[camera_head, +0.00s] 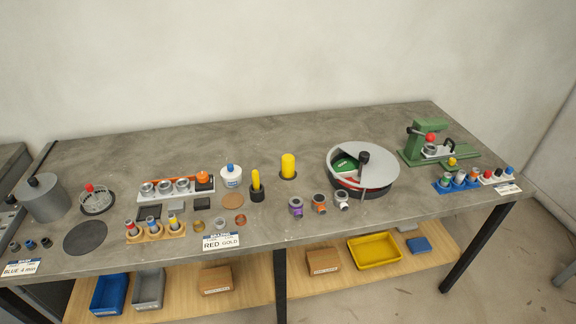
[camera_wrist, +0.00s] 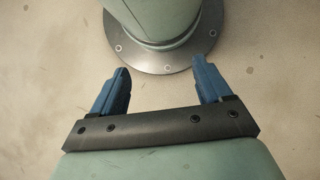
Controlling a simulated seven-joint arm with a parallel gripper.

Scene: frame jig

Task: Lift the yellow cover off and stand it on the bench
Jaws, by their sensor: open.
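A tall yellow cylinder with a rounded top (camera_head: 288,165), which looks like the yellow cover, stands upright on a dark round base near the middle of the bench (camera_head: 300,130) in the head view. What is under it is hidden. A slimmer yellow piece (camera_head: 255,179) stands in a black holder (camera_head: 257,195) just to its left. My gripper (camera_wrist: 161,66) shows only in the wrist view. Its two blue fingers are apart with nothing between them. It is away from the bench things, above a pale floor and a round bolted flange.
A round grey-lidded drum (camera_head: 378,160) stands to the right, and a green press (camera_head: 430,142) beyond it. A white jar (camera_head: 231,176) and an orange-edged rack (camera_head: 176,189) stand to the left. Small coloured cylinders (camera_head: 319,204) line the front. The bench behind is mostly clear.

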